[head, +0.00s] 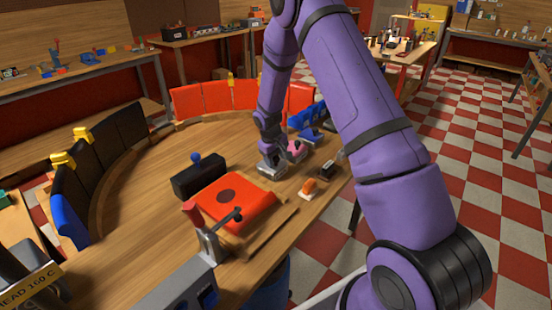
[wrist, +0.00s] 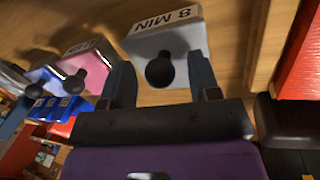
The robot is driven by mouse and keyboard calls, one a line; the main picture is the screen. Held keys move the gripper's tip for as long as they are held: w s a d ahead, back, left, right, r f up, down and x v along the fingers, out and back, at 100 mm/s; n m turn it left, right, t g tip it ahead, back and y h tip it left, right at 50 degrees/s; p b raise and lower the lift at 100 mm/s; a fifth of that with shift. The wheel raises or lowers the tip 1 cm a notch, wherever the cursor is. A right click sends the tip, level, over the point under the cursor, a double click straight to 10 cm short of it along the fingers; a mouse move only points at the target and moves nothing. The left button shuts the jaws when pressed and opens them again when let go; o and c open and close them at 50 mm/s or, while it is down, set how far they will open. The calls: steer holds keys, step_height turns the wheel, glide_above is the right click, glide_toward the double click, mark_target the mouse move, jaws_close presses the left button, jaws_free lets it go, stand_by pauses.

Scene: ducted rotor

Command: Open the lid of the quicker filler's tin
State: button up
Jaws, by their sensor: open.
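A pale grey tin (wrist: 148,46) labelled "8 MIN" has a round black knob (wrist: 160,70) on its lid. It also shows in the head view (head: 268,172), partly hidden under my arm. My gripper (wrist: 159,62) is open over it, one finger on each side of the knob. I cannot tell whether the fingers touch the lid. A pink tin (wrist: 84,68) with a dark knob stands to the left in the wrist view, its label too blurred to read. It also shows in the head view (head: 297,149). The lid under my gripper looks closed.
An orange-red pad (head: 240,200) with a lever clamp (head: 208,238) lies on the wooden bench (head: 140,225). A black block with a blue knob (head: 199,177), an orange piece (head: 308,187) and blue parts (wrist: 55,98) are nearby. Red and black curved panels (head: 236,96) line the bench's back.

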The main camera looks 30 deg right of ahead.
jaws_close()
